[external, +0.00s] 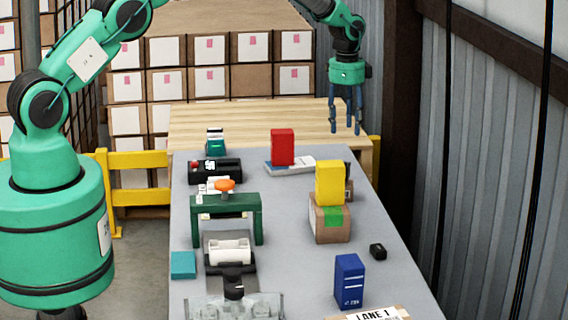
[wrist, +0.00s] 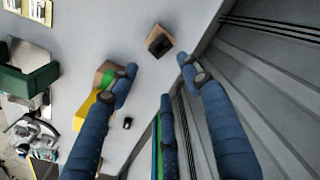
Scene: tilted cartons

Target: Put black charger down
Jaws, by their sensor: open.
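A small black block, which I take to be the black charger (external: 377,251), rests on the grey table near its right edge, right of and nearer the camera than the carton. It also shows as a small dark shape in the wrist view (wrist: 127,123). My gripper (external: 345,130) hangs fingers-down above the far right of the table, well away from the block. Its blue fingers (wrist: 160,72) are spread, and nothing is between them.
A carton (external: 329,226) with green tape bears a yellow box (external: 330,183); a dark brown box (wrist: 158,42) stands behind. A red box (external: 282,147), blue box (external: 349,281) and green gate (external: 226,207) stand on the table (external: 300,265). A corrugated wall runs along the right.

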